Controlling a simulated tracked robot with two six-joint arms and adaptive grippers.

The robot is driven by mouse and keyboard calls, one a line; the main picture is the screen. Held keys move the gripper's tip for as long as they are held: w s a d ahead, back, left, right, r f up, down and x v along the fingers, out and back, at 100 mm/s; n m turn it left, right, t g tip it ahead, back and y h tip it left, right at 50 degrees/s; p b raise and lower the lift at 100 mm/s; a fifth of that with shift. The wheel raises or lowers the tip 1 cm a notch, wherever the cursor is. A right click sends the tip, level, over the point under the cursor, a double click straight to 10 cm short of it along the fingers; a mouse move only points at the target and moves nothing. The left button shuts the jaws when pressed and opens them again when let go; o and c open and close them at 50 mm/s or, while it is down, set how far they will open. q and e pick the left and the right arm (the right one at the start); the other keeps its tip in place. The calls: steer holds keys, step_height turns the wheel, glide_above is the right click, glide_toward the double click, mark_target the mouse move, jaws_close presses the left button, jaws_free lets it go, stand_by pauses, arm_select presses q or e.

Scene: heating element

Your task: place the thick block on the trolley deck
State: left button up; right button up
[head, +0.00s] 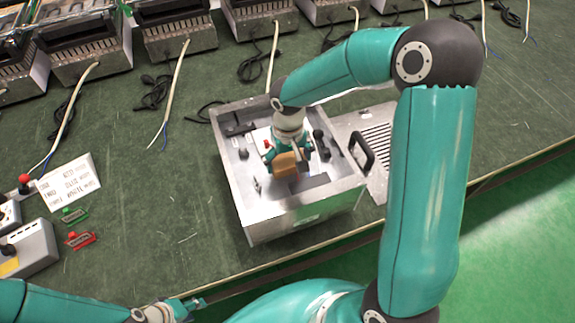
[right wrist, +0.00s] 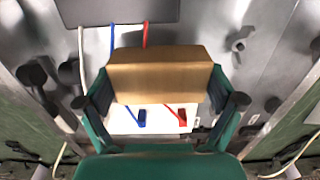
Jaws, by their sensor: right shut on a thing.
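The thick block (head: 285,165) is a tan, brass-coloured block. My right gripper (head: 284,157) is shut on it inside an open metal housing (head: 303,215). In the right wrist view the block (right wrist: 160,72) lies crosswise between the two fingers, which press on its ends. A white part with a blue and a red piece shows just beyond its lower edge. Whether the block touches the housing floor I cannot tell. My left gripper (head: 190,304) is at the bottom edge of the head view, away from the block; its jaw opening is unclear. I cannot make out a trolley deck.
A slotted metal panel with a black handle (head: 363,152) lies right of the housing. Several heater units with loose cables line the back. A paper sheet (head: 70,182), green and red small parts and control boxes are at left. Bench space left of the housing is clear.

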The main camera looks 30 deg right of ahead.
steer(key=shift+f, duration=1.2)
steer(key=shift+f, duration=0.1)
steer(key=o, duration=1)
steer(key=shift+c, duration=0.2)
